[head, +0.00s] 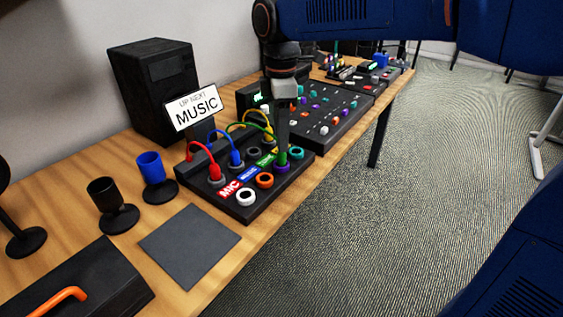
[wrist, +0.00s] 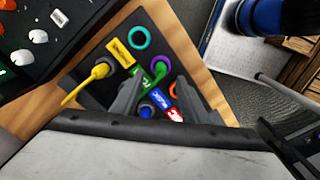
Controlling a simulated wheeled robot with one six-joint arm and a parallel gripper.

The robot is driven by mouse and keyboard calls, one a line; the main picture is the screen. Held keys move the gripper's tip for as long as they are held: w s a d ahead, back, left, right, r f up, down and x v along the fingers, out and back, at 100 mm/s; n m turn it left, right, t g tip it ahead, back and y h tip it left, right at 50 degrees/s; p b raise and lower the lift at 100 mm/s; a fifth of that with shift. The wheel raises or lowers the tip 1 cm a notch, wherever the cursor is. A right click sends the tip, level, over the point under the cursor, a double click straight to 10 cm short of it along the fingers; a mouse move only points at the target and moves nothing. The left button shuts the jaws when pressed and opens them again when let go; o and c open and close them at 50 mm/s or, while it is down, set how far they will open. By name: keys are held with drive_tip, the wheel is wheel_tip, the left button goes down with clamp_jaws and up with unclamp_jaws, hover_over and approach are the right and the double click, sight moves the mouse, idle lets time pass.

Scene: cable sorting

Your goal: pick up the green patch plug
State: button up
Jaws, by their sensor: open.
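The green patch plug (wrist: 158,72) stands upright in the purple-ringed socket of the black patch box (head: 243,208). I cannot tell whether the fingers touch the plug.
Red (head: 214,172), blue (head: 236,158) and yellow (head: 268,134) plugs stand in the box nearby. Orange (head: 264,181), white (head: 246,196) and teal (head: 297,153) rings mark empty sockets. A mixer (head: 338,125) stands right behind, a music sign (head: 195,107) left. A grey mat (head: 190,244) lies in front.

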sight(281, 160)
drive_tip(key=shift+s+f, duration=0.1)
drive_tip(key=shift+f, duration=2.85)
clamp_jaws()
